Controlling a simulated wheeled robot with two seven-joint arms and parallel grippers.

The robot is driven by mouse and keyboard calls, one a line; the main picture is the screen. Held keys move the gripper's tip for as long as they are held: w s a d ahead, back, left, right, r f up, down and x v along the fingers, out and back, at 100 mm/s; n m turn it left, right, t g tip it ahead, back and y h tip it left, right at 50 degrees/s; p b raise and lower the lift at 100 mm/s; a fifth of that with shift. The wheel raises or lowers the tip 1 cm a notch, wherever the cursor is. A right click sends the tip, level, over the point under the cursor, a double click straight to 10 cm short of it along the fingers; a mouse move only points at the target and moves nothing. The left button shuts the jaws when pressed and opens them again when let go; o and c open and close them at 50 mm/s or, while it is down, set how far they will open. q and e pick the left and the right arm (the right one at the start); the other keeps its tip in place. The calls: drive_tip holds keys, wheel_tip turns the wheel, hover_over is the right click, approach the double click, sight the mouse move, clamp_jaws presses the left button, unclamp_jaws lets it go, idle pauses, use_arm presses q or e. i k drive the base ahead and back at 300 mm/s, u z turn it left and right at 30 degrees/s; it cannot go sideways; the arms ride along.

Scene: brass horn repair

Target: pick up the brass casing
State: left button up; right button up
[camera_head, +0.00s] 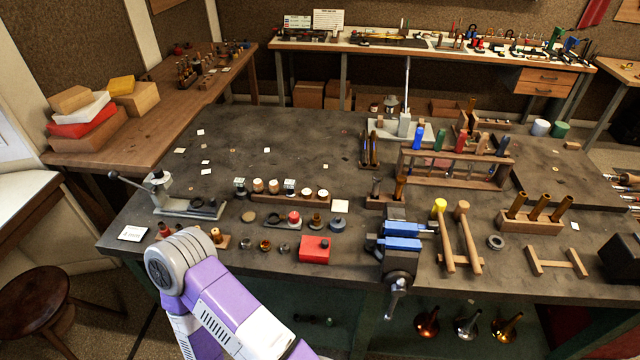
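Several upright brass tubes could be the brass casing; I cannot tell which one is meant. Three brass tubes (539,208) stand tilted in a wooden block (530,227) at the right of the dark workbench. Another brass tube (400,187) stands at a small wooden block (378,202) behind the blue-jawed vise. More brass tubes (374,148) stand in a rack further back. A purple and white arm of mine comes in at the bottom left, over the bench's front edge. Neither of my grippers is in view.
The blue-jawed vise (402,243) stands at the front edge, with two mallets (461,235) to its right. A red box (315,249) and small parts lie left of it. A tool rack (455,165) stands behind. The bench's back left (290,135) is mostly clear.

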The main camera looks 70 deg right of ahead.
sight(398, 191)
drive_tip(key=u, duration=0.3)
drive_tip(key=k, duration=1.15)
drive_tip(key=z, duration=1)
